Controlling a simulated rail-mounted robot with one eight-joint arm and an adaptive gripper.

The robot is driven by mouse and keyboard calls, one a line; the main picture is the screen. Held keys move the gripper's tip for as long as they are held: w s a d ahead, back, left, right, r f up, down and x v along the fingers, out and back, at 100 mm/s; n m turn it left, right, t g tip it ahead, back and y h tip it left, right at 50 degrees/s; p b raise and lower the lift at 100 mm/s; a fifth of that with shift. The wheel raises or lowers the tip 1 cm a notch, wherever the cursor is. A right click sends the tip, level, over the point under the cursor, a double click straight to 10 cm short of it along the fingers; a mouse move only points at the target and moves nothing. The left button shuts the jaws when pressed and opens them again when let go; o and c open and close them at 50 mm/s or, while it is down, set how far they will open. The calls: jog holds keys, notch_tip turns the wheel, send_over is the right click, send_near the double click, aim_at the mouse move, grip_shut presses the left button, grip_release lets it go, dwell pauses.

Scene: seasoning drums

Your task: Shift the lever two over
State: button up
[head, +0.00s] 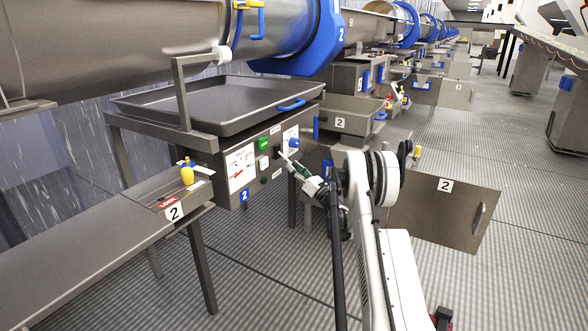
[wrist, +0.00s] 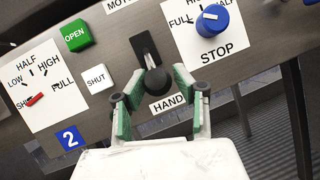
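The black lever (wrist: 154,78) has a round knob and stands in a dark slotted plate on the panel. In the wrist view the HAND label is just below it and a partly cut-off label starting "MOTO" is above. The knob hangs toward the HAND end. My gripper (wrist: 158,86) is open, with one green-padded finger on each side of the knob. I cannot tell whether either pad touches it. In the head view my gripper (head: 289,160) is right at the panel front, and the lever is small and partly hidden there.
Left of the lever are a green OPEN button (wrist: 76,35), a white SHUT button (wrist: 97,78) and a red pointer dial (wrist: 34,99). A blue knob (wrist: 212,19) is close on the right. A grey tray (head: 215,103) sits above the panel. An open door (head: 440,212) stands at right.

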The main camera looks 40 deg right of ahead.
jog(key=o, duration=0.3)
jog(key=shift+o, duration=0.2)
jog(key=shift+s, duration=0.1)
jog(key=v, duration=1.1)
jog(key=shift+s+f, duration=0.15)
jog(key=shift+s, duration=0.2)
jog(key=shift+d, duration=0.15)
